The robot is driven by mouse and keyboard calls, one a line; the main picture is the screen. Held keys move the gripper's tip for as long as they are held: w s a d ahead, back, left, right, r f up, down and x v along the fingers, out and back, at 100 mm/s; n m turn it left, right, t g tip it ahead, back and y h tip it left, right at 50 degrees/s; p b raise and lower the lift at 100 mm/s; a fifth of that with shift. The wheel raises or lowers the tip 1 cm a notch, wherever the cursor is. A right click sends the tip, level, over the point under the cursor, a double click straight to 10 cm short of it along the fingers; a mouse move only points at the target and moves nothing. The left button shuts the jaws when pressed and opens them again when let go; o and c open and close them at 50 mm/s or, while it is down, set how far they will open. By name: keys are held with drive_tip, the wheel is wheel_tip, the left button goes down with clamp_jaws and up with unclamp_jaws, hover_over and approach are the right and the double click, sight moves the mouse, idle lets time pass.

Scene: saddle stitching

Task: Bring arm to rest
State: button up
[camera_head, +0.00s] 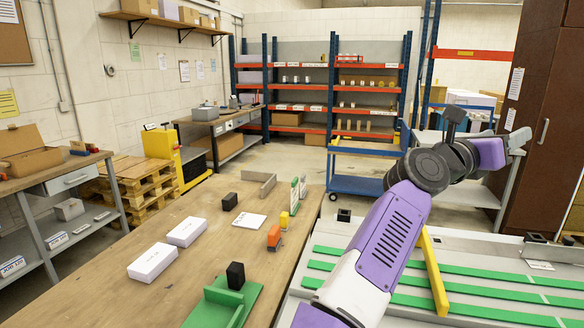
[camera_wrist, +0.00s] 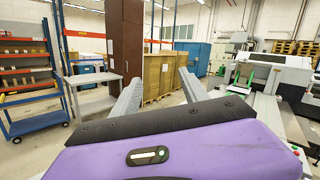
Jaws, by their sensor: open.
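My purple and white arm is raised over the machine bed at the right of the head view, bent at a dark joint. My gripper (camera_wrist: 159,78) shows in the wrist view with its two grey fingers spread apart and nothing between them. In the head view its end (camera_head: 517,139) is at the upper right, in front of the dark brown cabinet, small and partly hidden. It is held in the air, well above the machine bed and apart from the wooden table.
The wooden table (camera_head: 185,225) holds two white boxes, black blocks, a green fixture (camera_head: 222,302) and an orange piece (camera_head: 274,237). The machine bed (camera_head: 420,312) has green strips and a yellow bar (camera_head: 433,272). A blue cart (camera_head: 358,186) and brown cabinet (camera_head: 541,95) stand behind.

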drive_tip(key=s+a+n+t+h+b, duration=0.1)
drive_tip(key=s+n+t+h, duration=0.15)
drive_tip(key=s+n, duration=0.35)
drive_tip(key=s+a+n+t+h+b, duration=0.1)
drive_tip(key=s+a+n+t+h, duration=0.2)
drive_tip(key=n, duration=0.4)
drive_tip(key=s+a+f+n+t+y+b, duration=0.1)
drive_tip(key=s+a+f+n+t+y, duration=0.3)
drive_tip(key=f+n+y, duration=0.5)
drive_tip(key=s+a+f+n+t+y+b, duration=0.1)
drive_tip(key=s+a+f+n+t+y, duration=0.3)
drive_tip(key=f+n+y, duration=0.55)
drive_tip(key=s+a+f+n+t+y+b, duration=0.1)
drive_tip(key=s+a+f+n+t+y, duration=0.15)
drive_tip(key=s+f+n+y, duration=0.65)
drive_tip(key=s+a+f+n+g+h+b, duration=0.1)
drive_tip(key=s+f+g, duration=0.4)
drive_tip(key=s+f, duration=0.5)
drive_tip(key=s+a+f+n+g+h+b, duration=0.2)
drive_tip(key=s+f, duration=0.7)
drive_tip(key=s, duration=0.6)
drive_tip(key=a+n+g+h, duration=0.1)
drive_tip(key=a+n+g, duration=0.1)
drive_tip(key=shift+s+f+g, duration=0.25)
drive_tip(key=shift+f+g, duration=0.1)
drive_tip(key=shift+g, duration=0.05)
